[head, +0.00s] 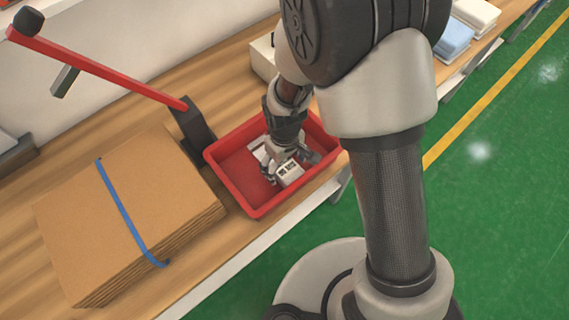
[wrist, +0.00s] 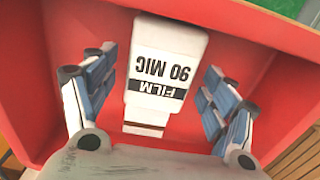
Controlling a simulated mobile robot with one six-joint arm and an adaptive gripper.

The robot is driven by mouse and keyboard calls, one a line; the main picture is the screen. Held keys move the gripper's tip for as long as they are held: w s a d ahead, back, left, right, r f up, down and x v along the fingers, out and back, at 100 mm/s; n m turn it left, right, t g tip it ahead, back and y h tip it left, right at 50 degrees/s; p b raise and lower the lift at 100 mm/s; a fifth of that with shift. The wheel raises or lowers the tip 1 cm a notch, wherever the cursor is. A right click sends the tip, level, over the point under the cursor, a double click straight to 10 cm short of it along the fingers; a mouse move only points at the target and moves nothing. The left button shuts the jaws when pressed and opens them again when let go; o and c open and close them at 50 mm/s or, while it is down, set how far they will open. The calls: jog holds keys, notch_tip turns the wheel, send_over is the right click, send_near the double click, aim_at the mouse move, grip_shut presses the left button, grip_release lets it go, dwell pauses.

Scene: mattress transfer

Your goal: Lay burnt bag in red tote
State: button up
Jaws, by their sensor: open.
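The red tote (head: 222,166) stands on the wooden bench, and its red inside fills much of the wrist view (wrist: 265,55). A white package (head: 289,173) printed "FILM 90 MIC" lies inside it; the print shows clearly in the wrist view (wrist: 165,65). I take it for the bag, but no burn mark shows on the visible side. My gripper (head: 287,160) reaches down into the tote. Its fingers are open on either side of the package in the wrist view (wrist: 160,82), with visible gaps to it. Part of the package is hidden behind the gripper in the head view.
A cardboard stack (head: 130,215) with a blue strap lies left of the tote. A red lever tool (head: 110,70) with a dark base stands close to the tote's left corner. A pale box (head: 264,58) is behind. Folded cloths (head: 470,22) lie at the upper right.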

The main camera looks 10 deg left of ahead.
notch_tip(320, 180, up, 11)
jog(key=p, duration=0.3)
jog(key=s+d+r+m+t, duration=0.35)
jog(key=d+r+m, duration=0.25)
jog(key=d+r, duration=1.1)
jog(key=s+d+r+m+t, duration=0.1)
jog(key=s+d+r+m, duration=0.2)
jog(key=s, duration=0.5)
notch_tip(320, 180, up, 3)
jog(key=shift+s+d+f+m, duration=0.2)
jog(key=shift+s+d+m, duration=0.1)
jog(key=shift+m, duration=0.2)
jog(key=shift+c, duration=0.2)
